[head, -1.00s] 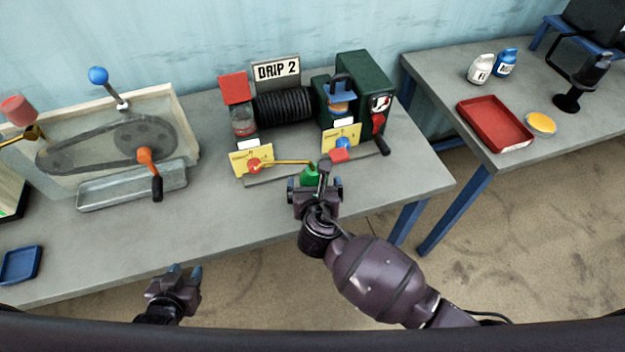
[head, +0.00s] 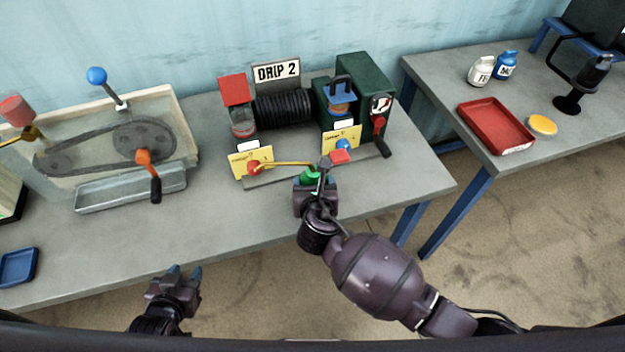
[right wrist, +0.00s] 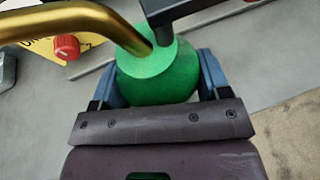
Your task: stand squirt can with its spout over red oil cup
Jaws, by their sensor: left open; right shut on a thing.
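The squirt can has a green body (head: 310,178) and a thin brass spout (head: 287,164) that points left. My right gripper (head: 315,188) is shut around the green body (right wrist: 158,78), and its blue fingers press on both sides in the right wrist view. The spout tip shows near a red knob (head: 254,167) on a yellow card, in front of and below the red oil cup (head: 243,124). The cup is clear with red liquid, and its red lid (head: 235,89) is raised. My left gripper (head: 185,272) is open and empty before the table's front edge.
A belt-drive panel (head: 110,125) with a metal trough stands left. The bench (head: 215,225) is clear in front.

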